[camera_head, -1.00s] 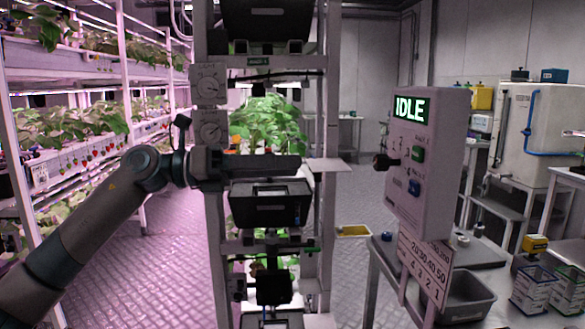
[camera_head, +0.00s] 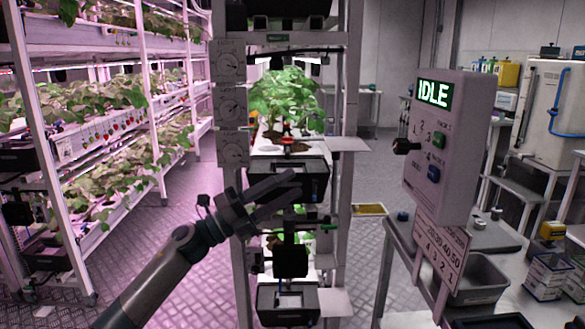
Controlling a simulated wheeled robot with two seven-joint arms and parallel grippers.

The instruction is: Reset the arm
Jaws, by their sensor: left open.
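My left gripper (camera_head: 280,196) is in the head view, reaching in from the lower left. Its dark fingers point up and right, apart and empty, in front of the middle rack. My left arm (camera_head: 180,255) slants up to it from the bottom edge. The fingers overlap a black tray (camera_head: 312,179) on the rack in the picture; I cannot tell whether they touch it. My right gripper is not in view.
The rack post (camera_head: 232,70) carries several dials (camera_head: 230,104). A control box (camera_head: 440,185) reading IDLE stands at the right above a table with a grey bin (camera_head: 480,283). Plant shelves (camera_head: 105,215) line the left. Floor between is clear.

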